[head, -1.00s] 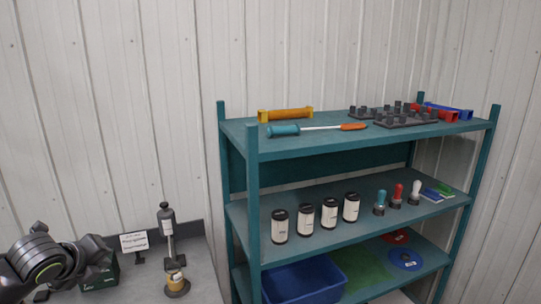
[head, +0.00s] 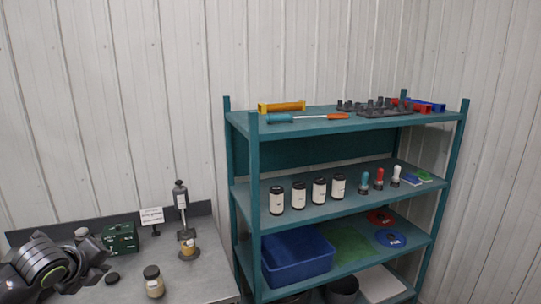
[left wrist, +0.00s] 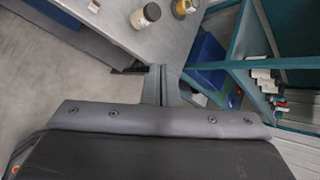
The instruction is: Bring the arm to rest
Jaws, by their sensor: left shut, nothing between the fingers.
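My left gripper (left wrist: 161,70) shows in the left wrist view with its two fingers together, shut and empty. It points toward the grey workbench edge and the teal shelf. In the head view my left arm comes in at the lower left, in front of the grey workbench (head: 210,279); its fingertips cannot be made out there. My right gripper is in neither view.
The teal shelf (head: 252,165) stands to the right, with bottles (head: 298,196) and a blue bin (head: 297,262).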

